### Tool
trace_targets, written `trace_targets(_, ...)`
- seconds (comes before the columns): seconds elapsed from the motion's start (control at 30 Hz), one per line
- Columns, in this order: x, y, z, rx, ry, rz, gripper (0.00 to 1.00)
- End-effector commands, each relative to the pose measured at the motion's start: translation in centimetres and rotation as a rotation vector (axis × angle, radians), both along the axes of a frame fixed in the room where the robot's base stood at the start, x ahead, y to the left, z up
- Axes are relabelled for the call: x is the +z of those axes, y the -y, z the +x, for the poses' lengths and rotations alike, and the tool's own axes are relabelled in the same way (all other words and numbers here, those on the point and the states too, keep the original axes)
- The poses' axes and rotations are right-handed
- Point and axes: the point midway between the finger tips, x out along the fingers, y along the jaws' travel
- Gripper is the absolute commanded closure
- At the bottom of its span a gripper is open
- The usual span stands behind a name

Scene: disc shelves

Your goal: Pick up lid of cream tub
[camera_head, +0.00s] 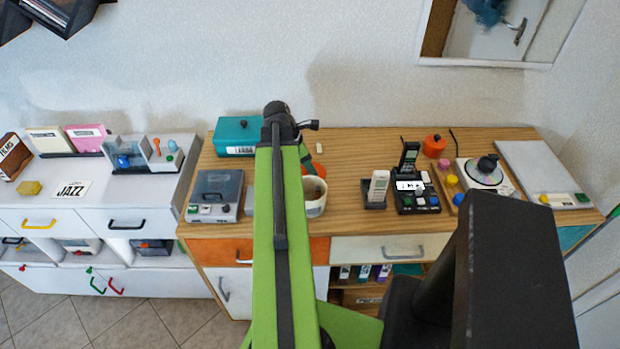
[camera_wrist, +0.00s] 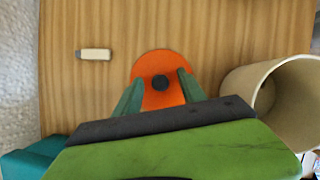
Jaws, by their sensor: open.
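The cream tub (camera_wrist: 238,82) is open and stands close to the right of the lid. In the head view the tub (camera_head: 315,210) is partly behind my arm, with something brownish inside.
A small cream block (camera_wrist: 95,54) lies left of the lid. A teal box (camera_head: 235,130) stands at the back left of the counter. Wood beyond the lid is clear.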

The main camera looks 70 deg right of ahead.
Motion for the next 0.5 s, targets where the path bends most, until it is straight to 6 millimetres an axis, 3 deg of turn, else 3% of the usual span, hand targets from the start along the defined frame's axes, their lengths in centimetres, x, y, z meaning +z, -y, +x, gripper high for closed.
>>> trace_targets(0.13, 0.23, -0.01, 0.02, 0.000, 0.000, 0.000, 0.55)
trace_targets(0.5, 0.23, -0.02, 0.02, 0.000, 0.000, 0.000, 1.00)
